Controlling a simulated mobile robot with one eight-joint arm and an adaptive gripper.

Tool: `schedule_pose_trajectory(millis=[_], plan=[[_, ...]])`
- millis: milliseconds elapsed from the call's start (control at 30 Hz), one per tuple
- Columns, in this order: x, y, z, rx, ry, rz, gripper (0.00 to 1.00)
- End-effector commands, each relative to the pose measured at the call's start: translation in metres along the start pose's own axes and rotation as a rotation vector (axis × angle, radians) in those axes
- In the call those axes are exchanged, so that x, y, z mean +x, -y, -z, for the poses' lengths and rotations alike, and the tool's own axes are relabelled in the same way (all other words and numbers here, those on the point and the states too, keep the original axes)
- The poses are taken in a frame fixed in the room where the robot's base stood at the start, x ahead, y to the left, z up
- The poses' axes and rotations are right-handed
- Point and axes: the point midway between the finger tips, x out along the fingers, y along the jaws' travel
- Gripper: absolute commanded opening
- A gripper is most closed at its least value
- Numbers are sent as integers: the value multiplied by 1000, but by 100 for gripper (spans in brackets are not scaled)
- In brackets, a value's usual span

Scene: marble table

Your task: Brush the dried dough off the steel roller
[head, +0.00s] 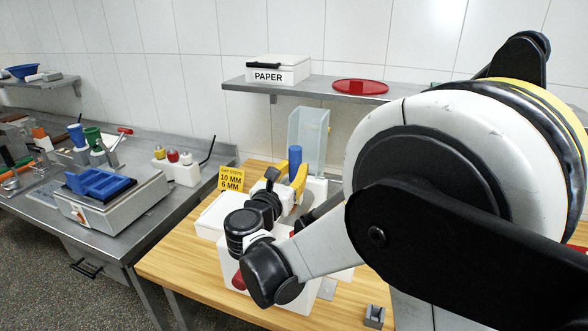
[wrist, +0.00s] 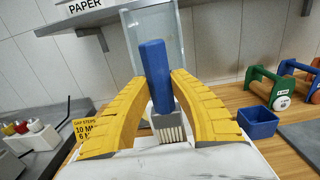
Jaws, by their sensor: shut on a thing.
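My gripper (wrist: 160,82) has yellow fingers shut on the blue handle of a brush (wrist: 154,62). The brush stands nearly upright, and its pale bristles point down towards a white surface (wrist: 190,167). I cannot tell whether they touch it. In the head view, the blue handle (head: 295,155) shows between the fingers of my gripper (head: 288,180), above a white machine (head: 232,262) on the wooden table. My arm hides much of this machine. I cannot make out the steel roller or any dried dough in either view.
A clear upright panel (head: 308,130) stands behind the brush. A yellow gap-steps sign (head: 231,179) is at the left. A blue bin (wrist: 257,122) and a green-framed roller tool (wrist: 272,88) stand right. A shelf (head: 310,88) runs above.

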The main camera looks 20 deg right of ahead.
Motion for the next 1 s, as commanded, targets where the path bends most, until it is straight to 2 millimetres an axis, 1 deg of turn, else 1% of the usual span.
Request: schedule_pose_trajectory(millis=[733, 1000], plan=[[0, 0, 12, 0, 0, 0, 0], [0, 0, 12, 0, 0, 0, 0]])
